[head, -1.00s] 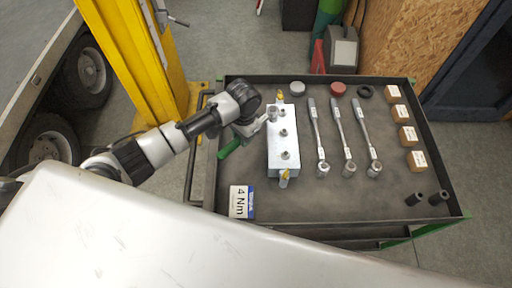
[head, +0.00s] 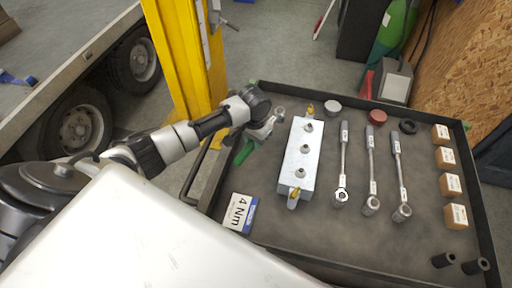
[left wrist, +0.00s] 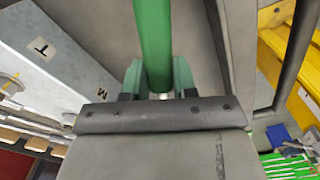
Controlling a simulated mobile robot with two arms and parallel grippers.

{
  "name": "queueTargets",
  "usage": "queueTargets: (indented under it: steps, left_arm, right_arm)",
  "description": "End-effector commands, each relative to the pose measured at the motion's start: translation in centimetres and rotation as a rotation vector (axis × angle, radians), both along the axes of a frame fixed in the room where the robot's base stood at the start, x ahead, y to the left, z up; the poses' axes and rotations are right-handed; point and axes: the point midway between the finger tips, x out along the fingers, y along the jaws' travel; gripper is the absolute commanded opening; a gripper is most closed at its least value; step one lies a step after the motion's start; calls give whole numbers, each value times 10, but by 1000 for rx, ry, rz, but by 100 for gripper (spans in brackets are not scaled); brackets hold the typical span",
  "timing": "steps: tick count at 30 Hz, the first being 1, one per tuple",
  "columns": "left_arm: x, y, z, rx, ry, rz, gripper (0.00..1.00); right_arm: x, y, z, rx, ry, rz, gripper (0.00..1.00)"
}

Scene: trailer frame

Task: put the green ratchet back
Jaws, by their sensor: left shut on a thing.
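My left gripper (head: 262,132) is shut on the green ratchet, above the left part of the cart top. The ratchet's green handle (head: 243,153) sticks out toward the lower left, and a silver head (head: 280,112) shows on the other side, left of the metal block. In the left wrist view the green handle (left wrist: 153,40) runs between the two fingers (left wrist: 157,82). The metal block (head: 299,160) stands right of the gripper, with several bolts and brass fittings. Three silver ratchets or wrenches (head: 371,170) lie in a row right of the block. My right gripper is not in view.
A "4 Nm" card (head: 240,212) lies at the cart's front left. Round tins (head: 377,117) sit at the back. A yellow post (head: 190,60) rises behind the cart's left side.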

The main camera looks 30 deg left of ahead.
Motion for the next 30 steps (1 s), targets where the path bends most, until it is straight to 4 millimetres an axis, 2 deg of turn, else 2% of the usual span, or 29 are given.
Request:
queueTargets:
  steps: [9, 21, 22, 26, 30]
  left_arm:
    - [0, 0, -37, 1, -2, -1, 0]
    - [0, -1, -42, 0, -2, -1, 0]
    - [0, -1, -42, 0, 0, -1, 32]
    - [0, 0, -42, 1, 0, -2, 52]
    - [0, 0, -42, 1, 0, -2, 53]
  right_arm:
    - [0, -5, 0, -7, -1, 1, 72]
    - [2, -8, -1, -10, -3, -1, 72]
    - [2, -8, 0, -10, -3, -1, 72]
    - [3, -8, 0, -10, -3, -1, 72]
    - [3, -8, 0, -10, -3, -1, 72]
